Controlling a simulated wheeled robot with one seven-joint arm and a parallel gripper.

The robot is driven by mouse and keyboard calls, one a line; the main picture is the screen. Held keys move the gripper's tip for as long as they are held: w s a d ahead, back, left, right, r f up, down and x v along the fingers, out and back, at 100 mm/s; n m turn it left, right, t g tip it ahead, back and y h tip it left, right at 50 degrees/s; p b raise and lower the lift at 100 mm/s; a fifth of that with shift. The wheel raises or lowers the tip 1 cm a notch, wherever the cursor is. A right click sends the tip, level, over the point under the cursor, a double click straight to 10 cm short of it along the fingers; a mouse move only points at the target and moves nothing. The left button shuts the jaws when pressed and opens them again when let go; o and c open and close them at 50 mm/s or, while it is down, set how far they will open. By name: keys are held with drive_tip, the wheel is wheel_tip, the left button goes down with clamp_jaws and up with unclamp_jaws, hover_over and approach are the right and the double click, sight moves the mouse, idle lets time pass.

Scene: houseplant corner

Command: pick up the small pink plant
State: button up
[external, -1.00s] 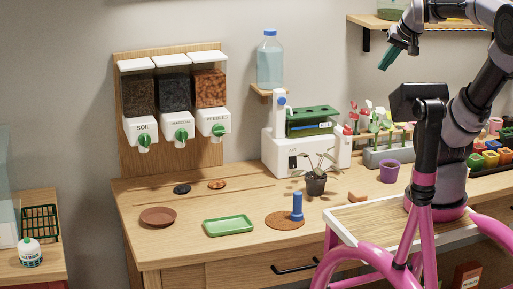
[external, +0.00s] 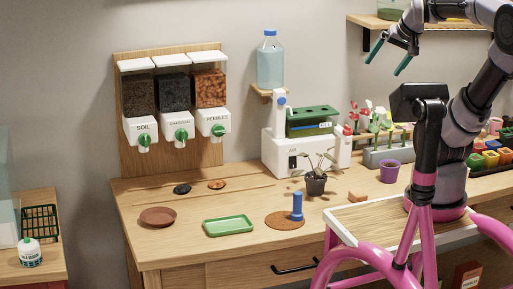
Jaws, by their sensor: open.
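A grey rack (external: 385,158) near the wall holds several small plants with red, pinkish and white tops. A small pinkish plant (external: 366,104) seems to stand at its left part, but the plants are too small to tell red from pink surely. My gripper (external: 387,64) is open and empty, its two green fingertips spread apart and pointing down. It is in the air, higher in the picture than the rack and apart from the plants.
A purple pot (external: 389,171) stands in front of the rack. A dark pot with a leafy plant (external: 315,184) stands left of it, near a white machine (external: 281,155). A green tray (external: 228,226) and a brown saucer (external: 158,217) lie on the bench. Colourful small pots (external: 490,158) sit at right.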

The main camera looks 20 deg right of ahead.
drive_tip(key=s+a+f+n+g+y, duration=0.15)
drive_tip(key=a+f+g+y, duration=0.35)
drive_tip(key=a+f+g, duration=0.7)
drive_tip(key=a+f+g+y, duration=0.1)
drive_tip(key=a+f+y, duration=0.1)
drive_tip(key=a+y, duration=0.2)
drive_tip(key=m+t+h, duration=0.3)
drive_tip(key=m+t, duration=2.4)
drive_tip(key=m, duration=0.2)
hover_over(312, 172)
drive_tip(key=s+a, duration=0.3)
drive_tip(key=s, duration=0.1)
wheel_tip(312, 172, down, 16)
drive_tip(key=f, duration=0.1)
drive_tip(key=d+f+m+g+h, duration=0.1)
drive_tip(key=f+h, duration=0.1)
drive_tip(key=f, duration=0.1)
drive_tip(key=d+f+m+g+h, duration=0.1)
drive_tip(key=f+h, duration=0.1)
drive_tip(key=f, duration=0.1)
drive_tip(key=s+d+f+m+g+h, duration=0.1)
drive_tip(key=f+h, duration=0.2)
drive_tip(key=f, duration=0.1)
drive_tip(key=shift+m, duration=0.35)
drive_tip(key=shift+w+a+r, duration=0.1)
drive_tip(key=shift+w, duration=2.4)
drive_tip(key=c, duration=1.2)
